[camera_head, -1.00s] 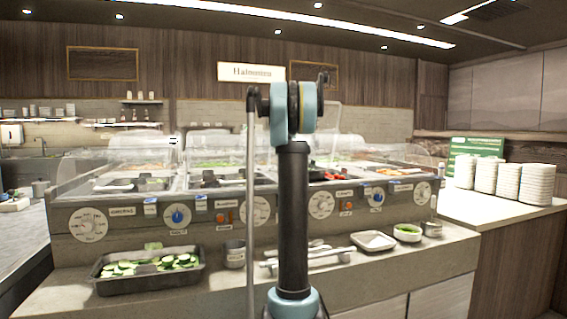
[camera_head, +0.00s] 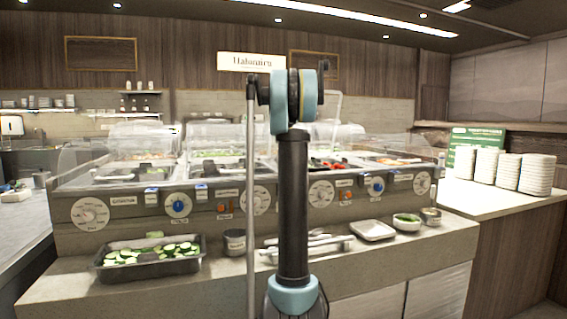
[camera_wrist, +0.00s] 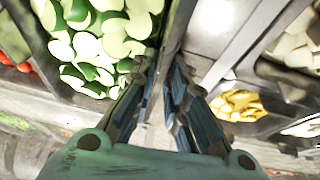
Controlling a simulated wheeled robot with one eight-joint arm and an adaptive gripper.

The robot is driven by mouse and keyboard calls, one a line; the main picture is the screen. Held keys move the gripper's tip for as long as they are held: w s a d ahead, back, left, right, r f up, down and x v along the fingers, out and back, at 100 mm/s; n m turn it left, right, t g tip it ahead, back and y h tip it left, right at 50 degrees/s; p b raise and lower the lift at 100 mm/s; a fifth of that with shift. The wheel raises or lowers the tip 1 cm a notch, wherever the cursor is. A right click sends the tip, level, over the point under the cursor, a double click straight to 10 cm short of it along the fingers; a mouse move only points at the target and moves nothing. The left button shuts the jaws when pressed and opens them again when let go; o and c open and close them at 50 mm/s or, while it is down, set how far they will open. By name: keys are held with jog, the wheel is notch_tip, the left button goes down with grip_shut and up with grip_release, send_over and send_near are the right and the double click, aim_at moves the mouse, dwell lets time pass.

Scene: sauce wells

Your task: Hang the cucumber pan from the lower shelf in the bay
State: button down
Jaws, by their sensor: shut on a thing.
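In the wrist view a dark pan of cucumber slices (camera_wrist: 100,40) fills the upper left, close to the camera. My gripper (camera_wrist: 168,72) is shut on the dark wall at this pan's right edge, its fingers either side of it. Whether the pan rests on something there cannot be told. In the head view my gripper is hidden, behind my raised arm. A dark pan with cucumber slices (camera_head: 150,268) sits on the front ledge at left, with no gripper visible at it.
The salad bar (camera_head: 130,212) has clear covers and dials. On the ledge are a metal cup (camera_head: 234,243), a white dish (camera_head: 373,230) and a small green-filled bowl (camera_head: 406,222). Stacked plates (camera_head: 537,174) stand at right. The wrist view shows yellow food (camera_wrist: 238,105) at right.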

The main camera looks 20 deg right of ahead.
jog(key=shift+s+d+f, duration=0.1)
jog(key=shift+s+f, duration=0.4)
jog(key=shift+s, duration=0.05)
dwell(0.9)
jog(key=c, duration=1.5)
grip_release()
jog(key=shift+w+f, duration=0.4)
jog(key=shift+w, duration=0.05)
jog(key=shift+s+r, duration=0.15)
jog(key=shift+r, duration=0.05)
jog(key=shift+r, duration=0.1)
jog(key=v, duration=1.1)
jog(key=shift+r, duration=0.4)
